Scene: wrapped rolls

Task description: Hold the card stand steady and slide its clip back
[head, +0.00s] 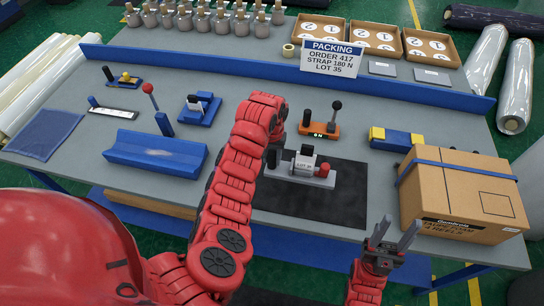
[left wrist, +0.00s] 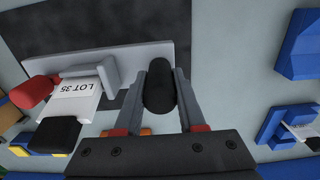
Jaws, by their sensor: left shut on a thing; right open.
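The card stand has a long grey base (head: 284,171) on a black mat and carries a white card (left wrist: 78,92) marked LOT 35. A red knob (head: 323,170) is at its right end. A black knob (head: 307,150) sits behind the card. A grey piece (left wrist: 92,68) borders the card; I cannot tell for sure which part is the clip. My left gripper (left wrist: 157,92) is shut on the stand's black upright post (left wrist: 159,87) at the left end. My right gripper (head: 393,237) is open and empty, in front of the mat's right part and apart from the stand.
A cardboard box (head: 462,198) stands close to the right gripper. An orange base (head: 318,131) with a black lever is behind the stand. A blue cradle (head: 156,153) is at left. The black mat (head: 345,198) is bare to the stand's right and front.

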